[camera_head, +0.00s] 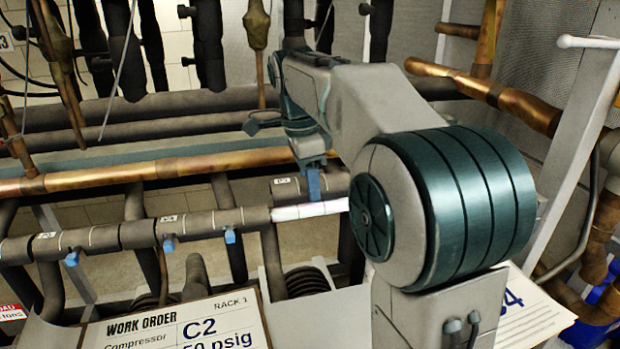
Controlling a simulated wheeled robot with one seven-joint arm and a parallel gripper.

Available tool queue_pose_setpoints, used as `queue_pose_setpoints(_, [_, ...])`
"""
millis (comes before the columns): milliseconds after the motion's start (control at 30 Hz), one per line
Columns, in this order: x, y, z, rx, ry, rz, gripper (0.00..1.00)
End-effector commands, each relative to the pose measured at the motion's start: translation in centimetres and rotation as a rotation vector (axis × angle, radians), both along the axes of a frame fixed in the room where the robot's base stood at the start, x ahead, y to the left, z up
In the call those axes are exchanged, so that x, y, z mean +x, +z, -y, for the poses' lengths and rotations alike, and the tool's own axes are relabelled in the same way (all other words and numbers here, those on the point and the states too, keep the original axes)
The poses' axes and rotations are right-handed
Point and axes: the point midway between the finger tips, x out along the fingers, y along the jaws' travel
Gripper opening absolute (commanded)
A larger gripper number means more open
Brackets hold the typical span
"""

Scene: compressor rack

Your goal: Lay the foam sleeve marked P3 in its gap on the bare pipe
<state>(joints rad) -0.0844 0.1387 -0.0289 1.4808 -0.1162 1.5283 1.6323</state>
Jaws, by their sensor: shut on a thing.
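My gripper (313,188) is shut on a dark grey foam sleeve (335,183), its blue finger in front of the sleeve's middle. The sleeve has a small white label at its left end, too small to read. It lies level, just above or behind a bright bare stretch of pipe (312,210) in the picture. I cannot tell whether they touch. To the left, the pipe is covered by other grey foam sleeves (100,238), some with small labels. My arm hides what lies to the right of the bare stretch.
Blue clips (72,258) hang under the covered pipe. A copper pipe (120,170) runs behind it, with dark vertical pipes above. A work order board (185,325) stands at the front. Another white sheet (530,312) is at right. More copper pipes (490,90) fill the right side.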

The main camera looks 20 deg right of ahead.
Motion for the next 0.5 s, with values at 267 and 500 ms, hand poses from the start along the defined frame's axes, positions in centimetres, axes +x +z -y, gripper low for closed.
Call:
queue_pose_setpoints(267, [0.0,-0.2,0.0,0.0,0.0,0.0,0.26])
queue_pose_setpoints(500, [0.0,-1.0,0.0,0.0,0.0,-0.001,0.26])
